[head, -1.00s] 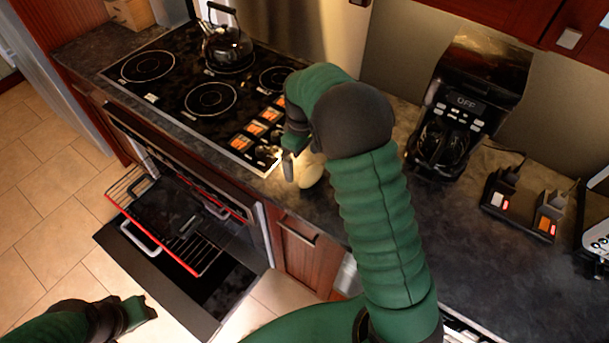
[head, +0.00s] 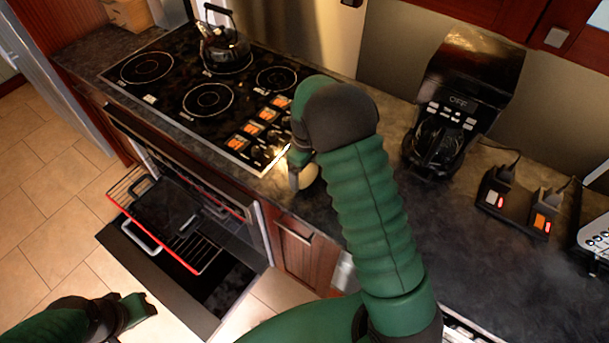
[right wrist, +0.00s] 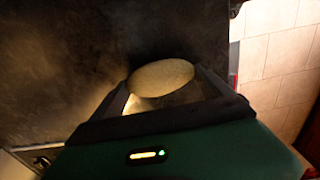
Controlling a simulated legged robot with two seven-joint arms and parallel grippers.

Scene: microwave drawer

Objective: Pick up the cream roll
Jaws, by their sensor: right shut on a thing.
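The cream roll (head: 309,175) is a pale, rounded roll at the counter's front part, just right of the stove, partly hidden behind my right gripper and arm in the head view. My right gripper (head: 298,172) is shut on it. In the right wrist view the roll (right wrist: 161,77) shows as a tan oval between the two fingers of the right gripper (right wrist: 165,90). I cannot tell whether the roll touches the counter. My left gripper (head: 140,308) is at the lower left, over the floor and away from the roll; its finger gap is too small to tell.
The black cooktop (head: 170,85) carries a kettle (head: 224,50). Below it, an oven stands open with a red-edged rack (head: 190,262) pulled out. A coffee maker (head: 465,95) and a power strip (head: 518,203) stand on the dark counter (head: 445,235). Counter between arm and strip is clear.

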